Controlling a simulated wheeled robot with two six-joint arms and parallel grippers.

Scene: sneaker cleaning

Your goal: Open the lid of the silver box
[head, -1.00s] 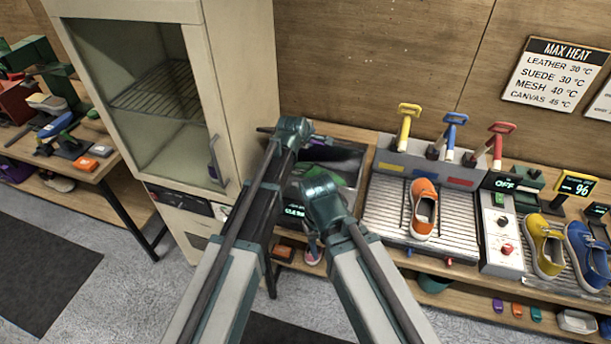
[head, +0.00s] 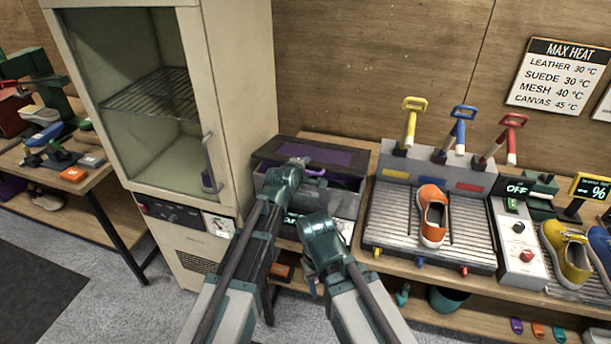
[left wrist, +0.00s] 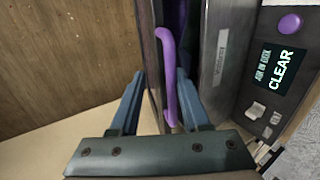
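The silver box (head: 344,203) stands on the bench right of the tall cabinet. Its dark-framed lid (head: 270,152) has a purple panel on top. A purple handle (left wrist: 168,70) on the box stands between the two fingers of my left gripper (left wrist: 158,100) in the left wrist view. The fingers are apart, and the handle is nearer the right one. My left gripper (head: 312,172) is at the box's front edge in the head view.
The tall cabinet (head: 245,80) rises close to the left of the box. On the right is a ribbed tray (head: 385,218) with an orange shoe (head: 432,215) and several coloured-handled tools behind. A small display (left wrist: 277,72) by the box reads CLEAR.

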